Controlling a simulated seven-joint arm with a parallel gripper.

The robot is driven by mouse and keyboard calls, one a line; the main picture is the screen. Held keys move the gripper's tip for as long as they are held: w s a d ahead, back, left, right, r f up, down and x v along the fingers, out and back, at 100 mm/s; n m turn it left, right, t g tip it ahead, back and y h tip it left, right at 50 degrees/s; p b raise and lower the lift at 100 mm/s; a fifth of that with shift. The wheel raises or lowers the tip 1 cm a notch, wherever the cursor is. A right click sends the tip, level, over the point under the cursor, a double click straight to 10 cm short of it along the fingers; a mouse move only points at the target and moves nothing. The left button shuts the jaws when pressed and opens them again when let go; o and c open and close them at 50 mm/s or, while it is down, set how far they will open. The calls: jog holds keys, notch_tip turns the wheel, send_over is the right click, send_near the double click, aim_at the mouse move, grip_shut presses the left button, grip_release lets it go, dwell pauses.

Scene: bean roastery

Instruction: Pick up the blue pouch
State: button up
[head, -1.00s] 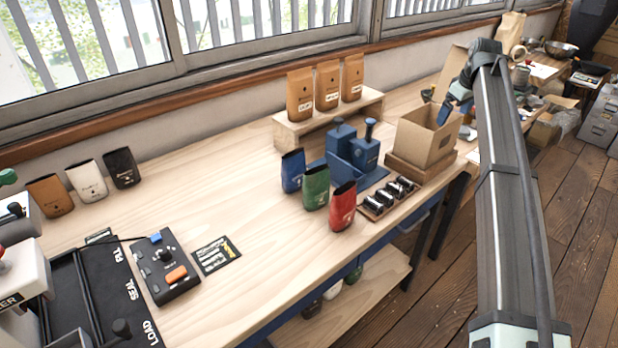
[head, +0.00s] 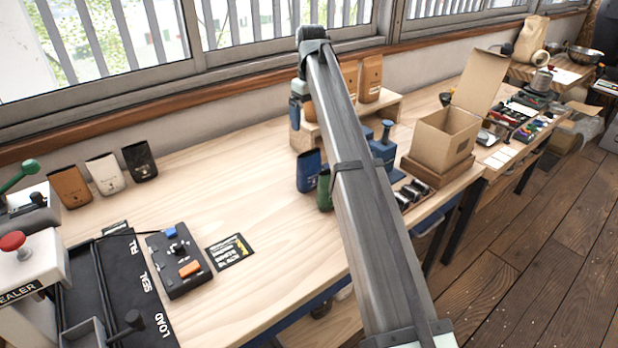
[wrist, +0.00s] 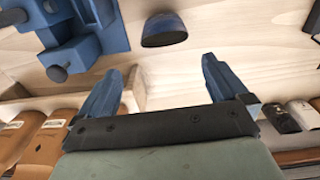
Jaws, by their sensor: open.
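The blue pouch (head: 308,170) stands upright on the bench, left of the green pouch (head: 325,188), with my arm crossing just to its right. In the wrist view the blue pouch (wrist: 164,30) shows its dark top, ahead of the gap between my fingers and apart from them. My gripper (wrist: 160,66) is open with nothing between its blue fingers. In the head view it hangs at the arm's far end, above and behind the blue pouch, near the shelf. The red pouch is hidden behind my arm.
Brown pouches (head: 370,78) stand on a wooden shelf (head: 384,106) close to my gripper. A blue device (head: 384,148) and an open cardboard box (head: 443,140) are to the right. Brown, white and black pouches (head: 140,160) stand at left.

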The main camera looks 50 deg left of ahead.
send_over(309, 159)
jog(key=f, duration=0.8)
jog(key=shift+a+f, duration=0.25)
jog(key=shift+f, duration=0.15)
jog(key=shift+w+d+f, duration=0.1)
jog(key=shift+d+f, duration=0.05)
jog(key=shift+f, duration=2.4)
jog(key=c, duration=0.9)
